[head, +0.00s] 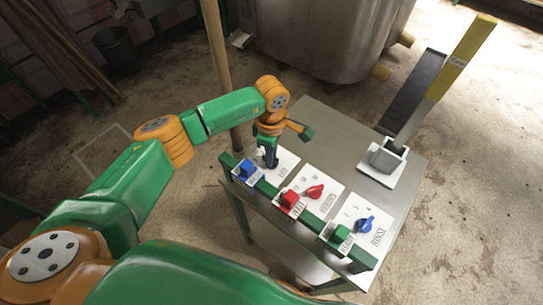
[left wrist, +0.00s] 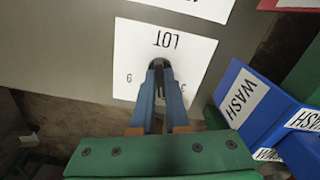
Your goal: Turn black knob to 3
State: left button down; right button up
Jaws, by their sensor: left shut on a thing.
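The black knob (left wrist: 158,64) sits on a white plate (left wrist: 190,52) marked LOT, which appears upside down in the left wrist view. My left gripper (left wrist: 159,82) is shut on the knob, its two blue-grey fingers on either side. One digit shows on the plate left of the fingers, and a partly covered 3 shows at their right. The knob's pointer direction is hidden by the fingers. In the head view my left gripper (head: 267,158) comes down on the plate at the table's left end, hiding most of the knob. My right gripper is not in view.
A blue WASH block (head: 246,172), a red block (head: 289,200) and a green block (head: 341,235) line the table's front edge. A red knob (head: 315,192) and a blue knob (head: 365,225) stand on neighbouring plates. A yellow-topped lever (head: 460,60) rises at the right. A wooden post (head: 217,70) stands behind.

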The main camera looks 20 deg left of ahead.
pick_arm(q)
jog(key=n+b, duration=0.1)
jog(key=n, duration=0.4)
jog(key=shift+f+n, duration=0.1)
jog(key=shift+n, duration=0.2)
jog(key=shift+n+b, duration=0.5)
jog(key=shift+n, duration=1.7)
jog(key=c, duration=0.9)
grip_release()
notch_tip(320, 180, up, 7)
jog(key=shift+r+b, duration=0.15)
jog(key=shift+b, duration=0.25)
